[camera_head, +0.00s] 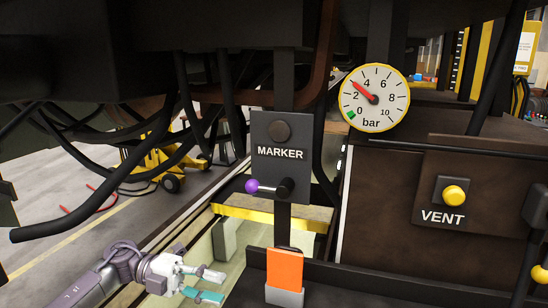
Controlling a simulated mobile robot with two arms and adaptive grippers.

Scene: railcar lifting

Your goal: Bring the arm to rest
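My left arm (95,285) comes in from the lower left. My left gripper (216,285) is low in the view, its two fingers apart with nothing between them. It is left of and apart from an orange block (285,266) in a grey holder (284,296). Above it is a dark MARKER panel (281,170) with a lever ending in a purple ball (252,186); the lever points left. My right gripper is not in view.
A round gauge (375,98) reads about 3 bar. A VENT panel (470,195) with a yellow button (454,195) is at the right. Black hoses (90,215) hang at the left. A yellow wheeled machine (160,160) stands on the floor behind.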

